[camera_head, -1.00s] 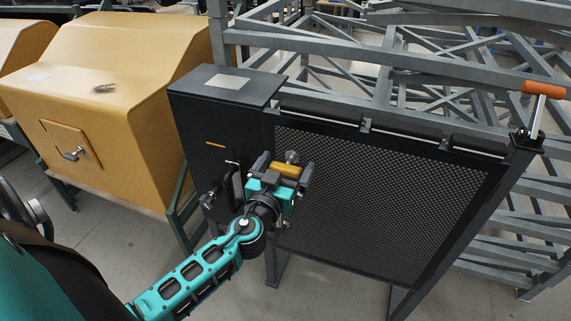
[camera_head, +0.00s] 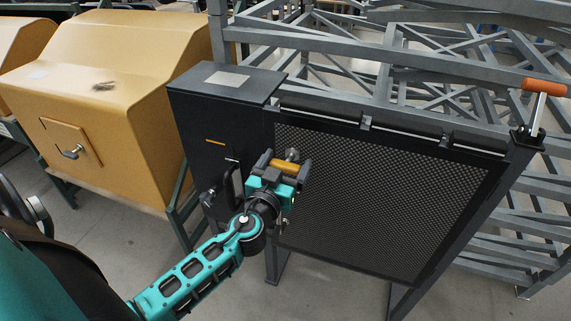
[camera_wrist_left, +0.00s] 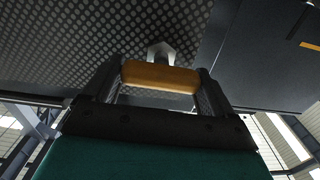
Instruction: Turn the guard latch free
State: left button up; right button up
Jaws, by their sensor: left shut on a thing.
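The guard latch has a yellow grip (camera_head: 285,166) on a metal mount (camera_head: 292,154) at the left edge of the mesh guard panel (camera_head: 385,200). My left gripper (camera_head: 285,171) is shut on the yellow grip. In the left wrist view the yellow grip (camera_wrist_left: 160,76) lies crosswise between the two fingers, with the grey metal mount (camera_wrist_left: 161,52) just beyond it against the panel. The gripper hides part of the latch in the head view. My right gripper does not show.
A dark cabinet (camera_head: 215,120) with a black handle adjoins the panel on its left. An orange-handled lever (camera_head: 543,87) stands at the panel's top right corner. A tan machine housing (camera_head: 110,75) is at the left, and grey steel frames (camera_head: 440,60) stand behind.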

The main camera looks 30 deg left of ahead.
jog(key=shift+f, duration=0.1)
pick_arm(q)
jog(key=m+b, duration=0.1)
jog(key=m, duration=0.2)
jog(key=shift+d, duration=0.1)
jog(key=m, duration=0.5)
jog(key=shift+d+f+m+b, duration=0.1)
jog(key=shift+d+m+b, duration=0.05)
jog(key=shift+m+b, duration=0.25)
jog(key=m, duration=0.4)
jog(key=shift+w+f+m, duration=0.1)
jog(key=shift+m, duration=0.2)
jog(key=m, duration=0.4)
jog(key=shift+d+f, duration=0.1)
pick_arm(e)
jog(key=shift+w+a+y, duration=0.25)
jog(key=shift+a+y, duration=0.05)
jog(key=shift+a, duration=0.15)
pick_arm(q)
jog(key=shift+m, duration=0.3)
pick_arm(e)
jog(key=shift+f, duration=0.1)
pick_arm(q)
jog(key=o, duration=0.8)
jog(key=shift+o, duration=0.2)
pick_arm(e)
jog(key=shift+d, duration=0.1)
